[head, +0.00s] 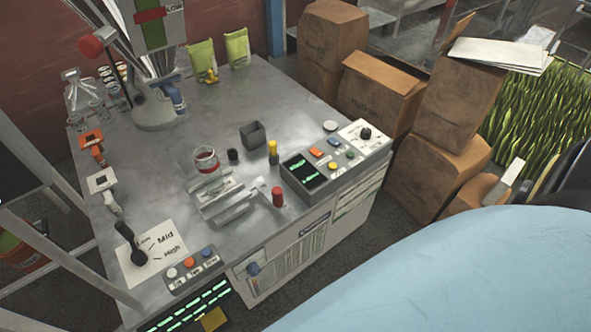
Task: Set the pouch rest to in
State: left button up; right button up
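A metal bracket on low rails (228,207), which may be the pouch rest, sits near the front edge of the grey work table (185,150). A red knob (277,196) stands at its right end. I cannot read any in or out mark on it, so its setting is unclear. A jar with a red band (206,160) stands just behind the bracket. Two green pouches (237,48) stand at the back of the table. Neither of my grippers shows in the head view.
A control panel with green displays (304,171) is right of the bracket. A black lever (130,243) on a Mid/High plate and a button box (192,270) are front left. Cardboard boxes (440,140) stand right of the table. A light blue surface (460,270) fills the lower right.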

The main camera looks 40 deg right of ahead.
aim_at(209, 208)
jog(key=u, duration=0.05)
jog(key=k, duration=0.65)
jog(key=z, duration=1)
jog(key=i, duration=1.15)
jog(key=z, duration=0.1)
